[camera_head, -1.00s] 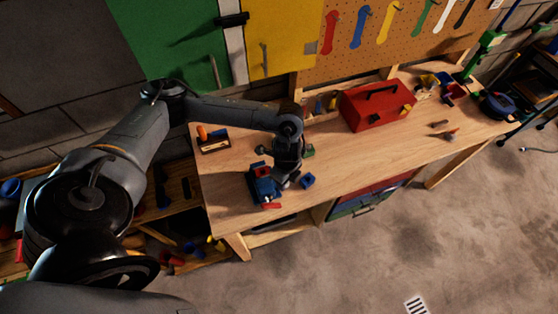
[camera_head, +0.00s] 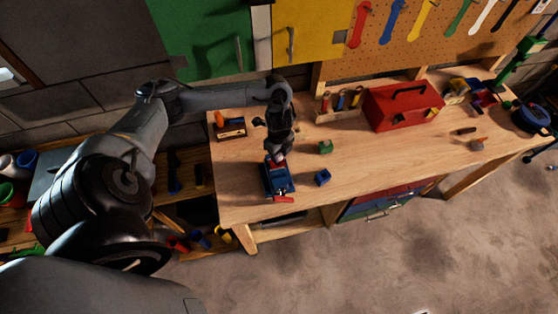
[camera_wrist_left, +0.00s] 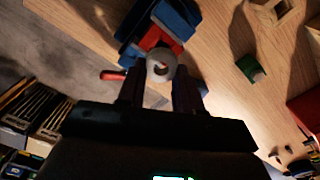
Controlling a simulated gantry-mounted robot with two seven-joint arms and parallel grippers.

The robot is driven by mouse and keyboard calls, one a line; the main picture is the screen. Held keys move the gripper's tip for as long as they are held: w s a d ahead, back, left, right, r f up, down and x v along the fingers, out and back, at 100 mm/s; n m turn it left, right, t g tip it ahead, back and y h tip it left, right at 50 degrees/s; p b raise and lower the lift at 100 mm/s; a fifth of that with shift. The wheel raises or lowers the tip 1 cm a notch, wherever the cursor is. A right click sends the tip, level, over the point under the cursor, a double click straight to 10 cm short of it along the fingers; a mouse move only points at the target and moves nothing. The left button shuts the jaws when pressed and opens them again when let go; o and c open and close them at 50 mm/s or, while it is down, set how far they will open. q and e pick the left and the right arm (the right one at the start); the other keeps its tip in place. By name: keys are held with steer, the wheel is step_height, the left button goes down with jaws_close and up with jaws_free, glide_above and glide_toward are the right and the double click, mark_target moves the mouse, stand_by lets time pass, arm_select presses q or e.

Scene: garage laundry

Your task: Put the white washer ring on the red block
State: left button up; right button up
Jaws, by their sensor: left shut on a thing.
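The white washer ring (camera_wrist_left: 161,66) is held between the fingertips of my left gripper (camera_wrist_left: 160,78) in the left wrist view, its hole visible. The red block (camera_wrist_left: 153,38) shows just beyond the ring, within the blue vise (camera_wrist_left: 172,20). The ring overlaps the block in that view; I cannot tell if they touch. In the head view my left gripper (camera_head: 278,154) points down at the back end of the blue vise (camera_head: 278,182), and hides most of the ring and block. My right gripper is not in view.
A blue block (camera_head: 322,177) and a green block (camera_head: 326,147) lie right of the vise. A small wooden caddy (camera_head: 230,128) stands back left, and a red toolbox (camera_head: 400,108) back right. The vise's red handle (camera_head: 284,199) is near the bench's front edge. Middle bench is mostly clear.

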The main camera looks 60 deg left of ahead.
arm_select(q)
steer(key=shift+f+b, duration=0.45)
steer(key=shift+f, duration=1.55)
steer(key=shift+f, duration=0.15)
steer(key=o, duration=1)
